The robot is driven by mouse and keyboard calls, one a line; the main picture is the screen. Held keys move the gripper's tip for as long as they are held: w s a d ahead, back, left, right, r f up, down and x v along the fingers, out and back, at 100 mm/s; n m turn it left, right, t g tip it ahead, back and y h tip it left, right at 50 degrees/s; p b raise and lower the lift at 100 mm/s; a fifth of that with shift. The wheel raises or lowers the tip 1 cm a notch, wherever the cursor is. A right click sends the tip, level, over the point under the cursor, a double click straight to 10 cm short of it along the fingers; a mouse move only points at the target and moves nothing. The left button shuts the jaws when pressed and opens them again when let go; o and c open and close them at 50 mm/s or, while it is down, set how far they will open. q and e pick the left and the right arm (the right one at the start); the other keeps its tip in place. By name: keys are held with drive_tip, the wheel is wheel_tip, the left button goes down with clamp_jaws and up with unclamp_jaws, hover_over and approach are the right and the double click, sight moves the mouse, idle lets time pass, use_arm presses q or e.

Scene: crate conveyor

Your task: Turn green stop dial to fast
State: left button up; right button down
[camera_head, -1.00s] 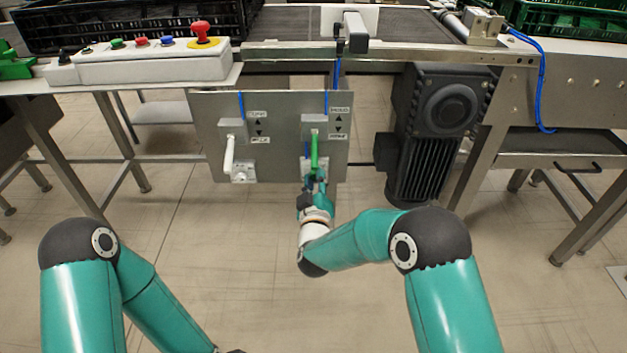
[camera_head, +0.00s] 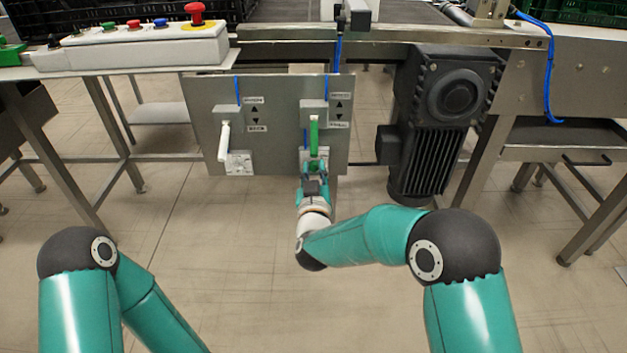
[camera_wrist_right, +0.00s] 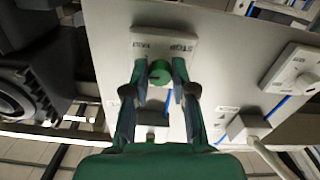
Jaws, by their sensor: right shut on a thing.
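The green dial (camera_wrist_right: 160,72) sits on a small light plate (camera_wrist_right: 176,45) on the grey panel. Dark lettering is on the plate on both sides of the dial; it is upside down and hard to read. My right gripper (camera_wrist_right: 160,80) has one finger on each side of the dial and is shut on it. In the head view, my right gripper (camera_head: 315,172) is at the lower part of the panel (camera_head: 270,150), just below the green lever (camera_head: 314,136), and mostly covers the dial. My left gripper is out of view.
A white lever (camera_head: 224,141) stands left of the green one, with another plate (camera_head: 239,163) below it. A black motor (camera_head: 440,120) hangs close to the right of the panel. A button box (camera_head: 150,45) stands at the upper left. The floor below is clear.

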drive_tip(key=m+b, duration=0.3)
drive_tip(key=shift+a+f+m, duration=0.1)
drive_tip(key=shift+f+m, duration=0.15)
drive_tip(key=shift+m, duration=0.05)
drive_tip(key=shift+r+m+b, duration=0.1)
drive_tip(key=shift+m+b, duration=1)
drive_tip(key=shift+m, duration=0.2)
drive_tip(key=c, duration=0.9)
unclamp_jaws()
drive_tip(key=shift+r, duration=0.1)
drive_tip(key=shift+c, duration=0.2)
drive_tip(key=s, duration=1.2)
